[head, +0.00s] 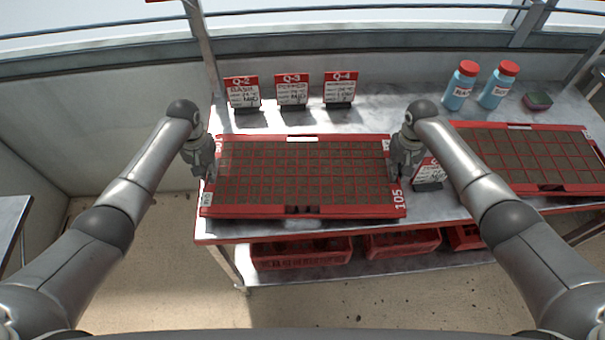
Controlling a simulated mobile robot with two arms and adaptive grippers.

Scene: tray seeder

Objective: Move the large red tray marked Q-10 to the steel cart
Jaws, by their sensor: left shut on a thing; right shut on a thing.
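A large red tray (255,211) with many soil-filled cells is at the left part of the steel bench. Its front right corner reads 105; I see no Q-10 mark on it. My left gripper (209,171) is shut on the tray's left edge. My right gripper (396,172) is shut on its right edge. The tray looks level; I cannot tell whether it touches the bench top. A grey metal surface (12,222) shows at the far left edge, possibly the steel cart; most of it is out of view.
A second red tray (548,189) lies on the bench (372,98) at the right. A card (428,178) stands between the trays, partly hidden by my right arm. Cards Q-2, Q-3 and Q-4 (341,90), two blue bottles (459,90) and a sponge (537,101) stand behind. Red crates (300,258) sit below.

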